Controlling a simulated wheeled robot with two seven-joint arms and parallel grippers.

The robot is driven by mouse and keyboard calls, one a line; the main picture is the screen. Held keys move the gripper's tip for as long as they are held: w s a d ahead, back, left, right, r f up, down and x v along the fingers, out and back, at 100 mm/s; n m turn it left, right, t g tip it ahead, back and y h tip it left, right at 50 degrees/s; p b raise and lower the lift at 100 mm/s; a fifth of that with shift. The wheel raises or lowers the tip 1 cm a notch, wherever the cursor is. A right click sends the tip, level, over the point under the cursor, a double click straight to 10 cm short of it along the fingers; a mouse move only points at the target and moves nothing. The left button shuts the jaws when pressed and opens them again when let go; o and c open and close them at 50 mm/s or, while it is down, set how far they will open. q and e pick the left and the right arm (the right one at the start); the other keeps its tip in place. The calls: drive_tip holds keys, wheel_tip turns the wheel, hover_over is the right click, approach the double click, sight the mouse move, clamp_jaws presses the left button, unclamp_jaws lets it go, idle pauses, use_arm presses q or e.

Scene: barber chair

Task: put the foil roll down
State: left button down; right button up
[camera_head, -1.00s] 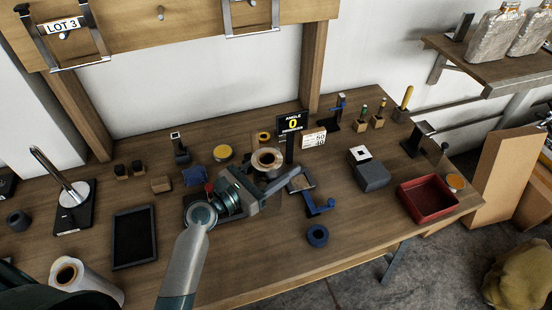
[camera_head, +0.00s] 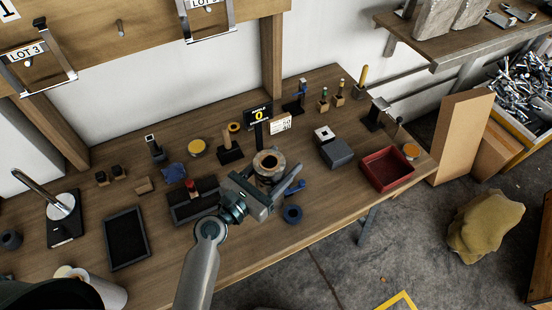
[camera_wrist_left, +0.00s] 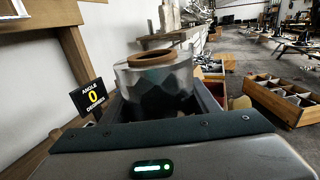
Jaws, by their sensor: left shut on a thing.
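The foil roll (camera_head: 269,163) is a short, shiny cylinder with a brown core ring. It is upright between the fingers of my left gripper (camera_head: 274,178), over the middle of the workbench, in front of the angle display (camera_head: 258,115). In the left wrist view the foil roll (camera_wrist_left: 158,80) stands just beyond the dark gripper body, its core ring on top. My left gripper is shut on it. The roll's underside is hidden, so I cannot tell whether it touches anything below. My right gripper is not in view.
A black tray (camera_head: 193,203) is at the left, a grey block (camera_head: 336,153) and red tray (camera_head: 387,168) at the right. The bench front (camera_head: 250,248) is bare.

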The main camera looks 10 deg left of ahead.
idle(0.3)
use_arm(q)
drive_tip(key=shift+a+f+b, duration=0.15)
drive_tip(key=shift+a+b, duration=0.2)
drive_tip(key=shift+b, duration=0.15)
drive_tip(key=s+a+f+y+b, duration=0.1)
drive_tip(key=a+b, duration=1.2)
drive_tip(key=a, duration=0.1)
drive_tip(key=shift+s+a+f+n+t, duration=0.25)
drive_tip(key=shift+a+f+n+t, duration=0.05)
drive_tip(key=shift+a+n+t, duration=0.1)
